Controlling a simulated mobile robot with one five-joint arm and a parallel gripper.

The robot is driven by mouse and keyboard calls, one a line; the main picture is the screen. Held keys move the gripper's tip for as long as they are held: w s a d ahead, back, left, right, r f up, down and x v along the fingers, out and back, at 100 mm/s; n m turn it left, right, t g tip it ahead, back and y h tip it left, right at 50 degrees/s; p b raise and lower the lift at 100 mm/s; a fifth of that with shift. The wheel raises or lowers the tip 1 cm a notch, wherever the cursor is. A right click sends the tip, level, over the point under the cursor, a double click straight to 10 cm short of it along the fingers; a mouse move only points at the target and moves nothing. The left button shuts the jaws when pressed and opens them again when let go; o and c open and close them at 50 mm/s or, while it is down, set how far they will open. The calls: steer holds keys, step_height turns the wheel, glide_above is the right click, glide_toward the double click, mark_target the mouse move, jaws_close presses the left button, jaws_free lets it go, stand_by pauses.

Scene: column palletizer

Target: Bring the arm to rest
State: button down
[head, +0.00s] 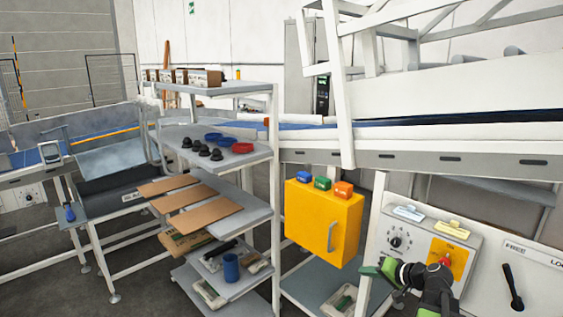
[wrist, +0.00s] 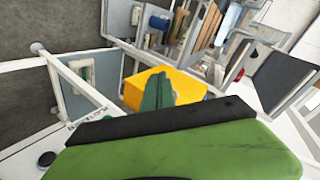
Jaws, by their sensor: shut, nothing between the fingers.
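My gripper (head: 372,271) is at the lower right in the head view, with its green fingers pointing left. It is in front of the control panel and just below and right of the yellow cabinet. In the wrist view its green fingers (wrist: 158,92) are closed together with nothing between them. They overlap the yellow cabinet (wrist: 136,92) behind them. My arm folds down out of the bottom edge of the head view, so its lower part is hidden.
The yellow cabinet (head: 311,225) carries three small coloured boxes on top. The control panel (head: 408,231) has a dial and a red button on a yellow plate. A black lever (head: 513,287) is at the far right. A loaded shelf rack (head: 200,133) stands left of the cabinet.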

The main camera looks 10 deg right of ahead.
steer(key=a+f+n+g, duration=0.2)
steer(key=a+f, duration=0.1)
steer(key=a, duration=0.7)
steer(key=a+f+n+g+b, duration=0.1)
steer(key=a+f+n+g, duration=0.2)
steer(key=a, duration=0.8)
steer(key=a+f+n+g, duration=0.2)
steer(key=a+f, duration=0.2)
steer(key=a, duration=0.6)
steer(key=s+a+f+n+g+h, duration=0.1)
steer(key=s+a+f+g+h, duration=0.1)
steer(key=s+a+f, duration=0.15)
steer(key=s+d+m+g+h, duration=0.1)
steer(key=s+d+h, duration=0.2)
steer(key=d, duration=0.3)
steer(key=shift+s+d+g, duration=0.3)
steer(key=shift+s+g, duration=0.1)
steer(key=shift+s, duration=0.25)
steer(key=shift+f, duration=0.1)
